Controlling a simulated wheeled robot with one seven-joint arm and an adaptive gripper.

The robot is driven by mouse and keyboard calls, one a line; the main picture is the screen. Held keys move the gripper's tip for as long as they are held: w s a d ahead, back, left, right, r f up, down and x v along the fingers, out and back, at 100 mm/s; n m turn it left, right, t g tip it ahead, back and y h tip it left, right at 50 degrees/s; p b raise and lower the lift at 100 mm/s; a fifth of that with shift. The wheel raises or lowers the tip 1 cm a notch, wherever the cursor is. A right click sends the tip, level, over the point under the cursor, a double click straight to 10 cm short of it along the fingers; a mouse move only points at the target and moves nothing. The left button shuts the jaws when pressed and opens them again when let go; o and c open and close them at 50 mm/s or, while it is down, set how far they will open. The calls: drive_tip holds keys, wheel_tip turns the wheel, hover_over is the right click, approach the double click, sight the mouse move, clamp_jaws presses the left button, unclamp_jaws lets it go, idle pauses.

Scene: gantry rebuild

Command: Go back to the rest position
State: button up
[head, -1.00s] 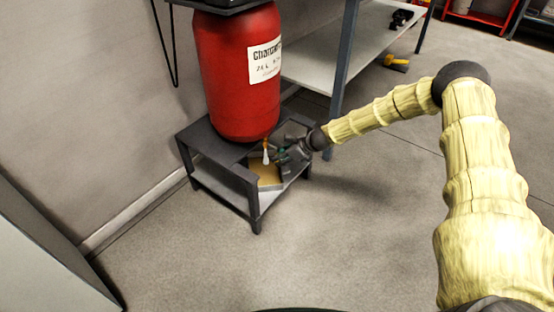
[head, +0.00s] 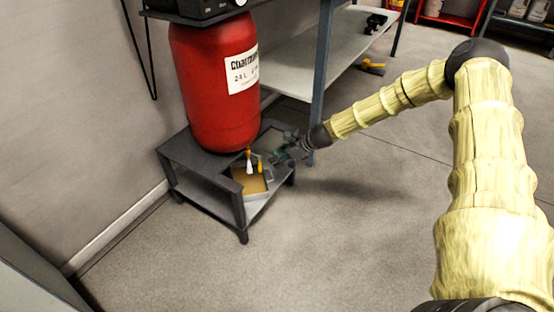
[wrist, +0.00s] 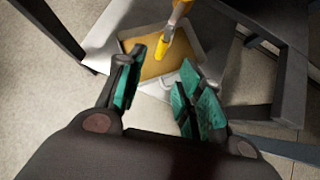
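My gripper (head: 282,153) is at the right side of a low dark stand, beside a small tray with a tan inside (head: 250,184). In the wrist view my gripper (wrist: 160,88) has its two green-padded fingers apart with nothing between them. The tray (wrist: 190,62) lies just beyond the fingertips. A yellow-handled tool (wrist: 164,42) stands or leans over the tray; in the head view a yellow and white item (head: 249,164) shows there. My arm reaches in from the right.
A red barrel with a white label (head: 212,88) stands on the dark stand (head: 190,160). A grey shelf table (head: 320,50) is behind, with a yellow-handled thing (head: 372,67) on the floor near it. A wall is on the left. The floor in front is clear.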

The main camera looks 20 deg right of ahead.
idle(0.4)
drive_tip(key=s+a+f+n+g+h, duration=0.1)
drive_tip(key=s+a+f+n+g, duration=0.1)
drive_tip(key=s+a+f+n, duration=0.45)
drive_tip(key=s+a+f+n+g+h, duration=0.1)
drive_tip(key=s+a+f+n, duration=0.15)
drive_tip(key=s, duration=0.75)
drive_tip(key=s+a+f+n+g+h, duration=0.1)
drive_tip(key=s+a+f+n+g, duration=0.15)
drive_tip(key=s+a+f, duration=0.45)
drive_tip(key=s+d+r+n+h, duration=0.1)
drive_tip(key=s+d+n+h, duration=0.1)
drive_tip(key=s+n, duration=0.9)
drive_tip(key=s+d+r+n+h, duration=0.1)
drive_tip(key=s+n, duration=0.3)
drive_tip(key=s, duration=1.3)
wheel_tip(320, 180, up, 35)
drive_tip(key=p, duration=3.4)
drive_tip(key=shift+g+p, duration=0.35)
